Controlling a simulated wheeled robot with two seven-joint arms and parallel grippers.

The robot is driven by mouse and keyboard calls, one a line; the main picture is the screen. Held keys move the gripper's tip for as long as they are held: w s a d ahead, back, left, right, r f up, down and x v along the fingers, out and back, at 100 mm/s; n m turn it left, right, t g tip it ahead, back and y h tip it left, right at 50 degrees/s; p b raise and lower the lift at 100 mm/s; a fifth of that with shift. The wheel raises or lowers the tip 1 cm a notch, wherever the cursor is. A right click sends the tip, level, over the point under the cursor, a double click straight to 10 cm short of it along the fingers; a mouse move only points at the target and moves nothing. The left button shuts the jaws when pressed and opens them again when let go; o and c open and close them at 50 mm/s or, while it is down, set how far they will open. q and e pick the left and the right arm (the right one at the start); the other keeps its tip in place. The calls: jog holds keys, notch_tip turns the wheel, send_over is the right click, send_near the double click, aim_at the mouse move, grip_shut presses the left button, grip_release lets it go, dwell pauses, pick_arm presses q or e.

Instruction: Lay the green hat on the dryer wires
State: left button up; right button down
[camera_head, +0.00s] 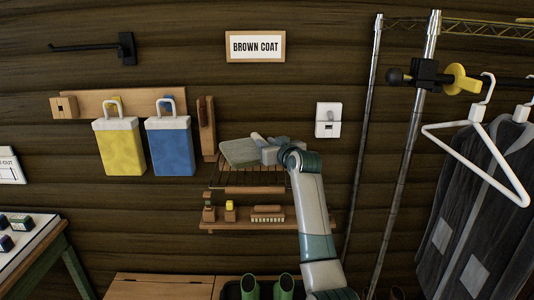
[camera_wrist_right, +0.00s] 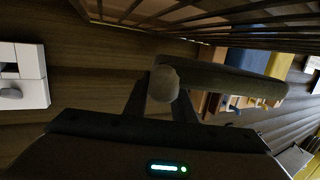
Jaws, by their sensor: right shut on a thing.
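The grey-green hat (camera_head: 240,153) is at the middle of the head view, above the back of the wire dryer rack (camera_head: 262,178). My right gripper (camera_head: 268,147) reaches in over the rack from the right and is shut on the hat. In the right wrist view, the two fingers (camera_wrist_right: 162,95) pinch a round pale knob, and the hat's long edge (camera_wrist_right: 235,80) extends to the right. The rack's wires (camera_wrist_right: 250,32) run across the top of that view, close to the hat. I cannot tell whether the hat touches the wires. My left gripper is not in view.
A shelf (camera_head: 250,225) with brushes hangs below the rack. Yellow (camera_head: 120,150) and blue (camera_head: 170,148) bags hang to the left. A white switch (camera_head: 328,120) is on the wall to the right. Metal poles and a coat (camera_head: 480,220) stand farther right.

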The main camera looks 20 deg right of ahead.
notch_tip(320, 180, down, 3)
jog(key=shift+r+p, duration=0.1)
jog(key=shift+p, duration=0.65)
jog(key=shift+f, duration=0.3)
jog(key=shift+f, duration=0.1)
jog(key=c, duration=1.5)
grip_release()
jog(key=shift+s, duration=0.1)
